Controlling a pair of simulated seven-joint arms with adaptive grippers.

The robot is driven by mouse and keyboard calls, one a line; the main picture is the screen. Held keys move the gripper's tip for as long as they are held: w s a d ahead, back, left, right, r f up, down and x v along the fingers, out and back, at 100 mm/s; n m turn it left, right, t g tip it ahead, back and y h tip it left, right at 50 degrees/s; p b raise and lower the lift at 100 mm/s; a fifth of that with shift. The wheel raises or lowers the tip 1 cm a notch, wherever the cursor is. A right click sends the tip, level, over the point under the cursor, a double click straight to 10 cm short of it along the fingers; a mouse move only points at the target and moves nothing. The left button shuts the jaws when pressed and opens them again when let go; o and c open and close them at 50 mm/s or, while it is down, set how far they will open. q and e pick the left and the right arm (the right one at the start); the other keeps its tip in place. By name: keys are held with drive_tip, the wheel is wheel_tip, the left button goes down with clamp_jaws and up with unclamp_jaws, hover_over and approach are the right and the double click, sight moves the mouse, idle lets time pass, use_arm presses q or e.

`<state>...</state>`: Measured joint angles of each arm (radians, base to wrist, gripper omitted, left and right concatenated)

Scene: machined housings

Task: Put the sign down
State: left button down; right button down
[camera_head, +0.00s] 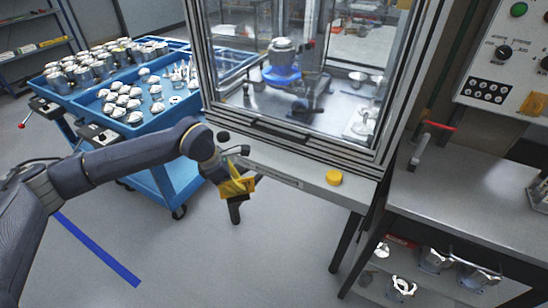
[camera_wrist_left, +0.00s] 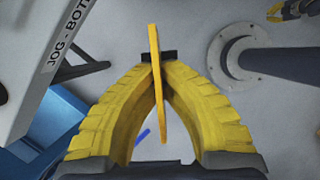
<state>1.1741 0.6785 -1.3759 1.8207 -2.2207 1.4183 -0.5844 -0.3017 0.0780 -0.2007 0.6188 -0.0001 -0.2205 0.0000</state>
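The sign (camera_wrist_left: 157,85) is a thin yellow-orange plate, seen nearly edge-on in the left wrist view. My left gripper (camera_wrist_left: 158,62) has yellow ribbed fingers that meet on both sides of the sign near its upper part. In the head view the left gripper (camera_head: 236,188) is in front of the machine's lower edge, above the grey floor, with yellow showing at it. Sign and fingers are hard to tell apart there. What looks like my right gripper (camera_wrist_left: 290,11) shows small and cut off at the top right of the left wrist view; its opening is unclear.
A glass-walled machine (camera_head: 310,80) stands behind the gripper, with a yellow button (camera_head: 334,178) on its front ledge. A blue cart (camera_head: 165,178) with metal parts is at left. A grey workbench (camera_head: 470,182) is at right. The floor (camera_head: 220,265) in front is open, with a blue stripe (camera_head: 98,250).

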sight(243, 182)
use_arm(q)
drive_tip(key=n, duration=0.1)
drive_tip(key=w+d+n+t, duration=0.1)
drive_tip(key=n, duration=0.1)
drive_tip(key=w+n, duration=0.1)
drive_tip(key=shift+w+d+f+t+y, duration=0.25)
drive_tip(key=shift+d+t+y, duration=0.05)
drive_tip(key=shift+d+y, duration=0.1)
drive_tip(key=w+d+n, duration=0.1)
drive_tip(key=w+d, duration=0.2)
drive_tip(key=w, duration=0.3)
drive_tip(key=w+d+n+y, duration=0.1)
drive_tip(key=w+d+n, duration=0.1)
drive_tip(key=w, duration=0.4)
drive_tip(key=w+d+n+t, duration=0.1)
drive_tip(key=w+d+n, duration=0.1)
drive_tip(key=w+d, duration=0.2)
drive_tip(key=shift+w+d+f, duration=0.1)
drive_tip(key=shift+w+d, duration=0.05)
drive_tip(key=shift+w, duration=0.35)
drive_tip(key=shift+w+d+f, duration=0.1)
drive_tip(key=shift+w, duration=0.35)
drive_tip(key=shift+w+f, duration=0.1)
drive_tip(key=shift+f, duration=0.2)
drive_tip(key=shift+f, duration=0.1)
drive_tip(key=c, duration=1.6)
unclamp_jaws()
